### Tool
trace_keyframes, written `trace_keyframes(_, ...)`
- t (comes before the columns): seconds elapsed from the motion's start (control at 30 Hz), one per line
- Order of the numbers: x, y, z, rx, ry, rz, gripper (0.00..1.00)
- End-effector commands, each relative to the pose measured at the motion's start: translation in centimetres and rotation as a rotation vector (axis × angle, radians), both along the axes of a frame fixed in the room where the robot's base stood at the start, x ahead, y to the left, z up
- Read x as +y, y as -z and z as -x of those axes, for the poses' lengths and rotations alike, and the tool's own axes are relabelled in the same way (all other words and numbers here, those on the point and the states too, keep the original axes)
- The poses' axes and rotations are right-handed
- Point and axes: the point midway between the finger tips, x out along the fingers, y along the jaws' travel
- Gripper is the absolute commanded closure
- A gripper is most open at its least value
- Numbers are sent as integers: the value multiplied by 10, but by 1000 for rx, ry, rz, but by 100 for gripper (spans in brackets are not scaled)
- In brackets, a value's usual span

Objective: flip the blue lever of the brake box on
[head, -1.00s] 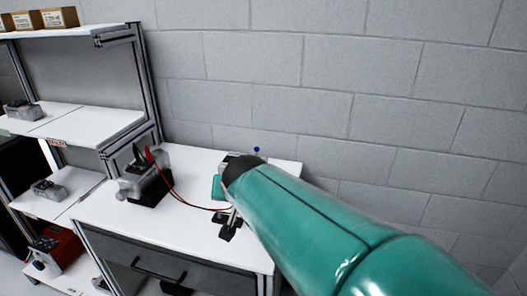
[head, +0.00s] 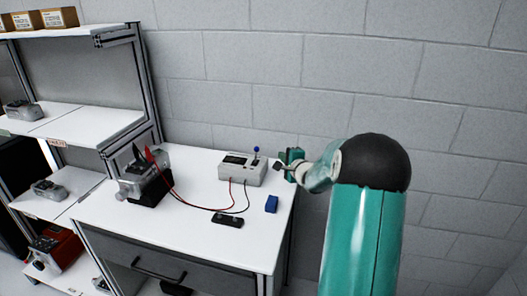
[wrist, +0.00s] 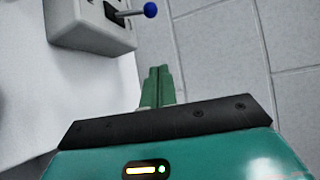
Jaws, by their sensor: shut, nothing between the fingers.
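The brake box (head: 236,171) is a light grey box at the back right of the white workbench. Its blue-knobbed lever (head: 256,152) stands up from the right part of its top. In the wrist view the box (wrist: 88,38) is at the upper left, with the blue knob (wrist: 150,9) at the end of a thin metal stem. My gripper (head: 279,167) is to the right of the box, close to it and apart from the lever. In the wrist view its green fingers (wrist: 158,86) are together with nothing between them, below and right of the lever.
A servo unit (head: 148,180) with clamps stands left on the bench (head: 195,235), with red and black wires running to the box. A blue block (head: 271,204) and a black device (head: 228,220) lie in front of the box. A block wall (head: 230,90) is behind; shelves (head: 75,118) stand left.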

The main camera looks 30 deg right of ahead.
Motion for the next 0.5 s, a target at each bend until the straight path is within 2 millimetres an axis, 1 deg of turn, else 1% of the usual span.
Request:
trace_keyframes(0.33,0,0,-3,1,0,1,100)
trace_keyframes(0.43,-1,3,-10,2,0,0,100)
trace_keyframes(0.5,-2,4,-20,2,-1,0,100)
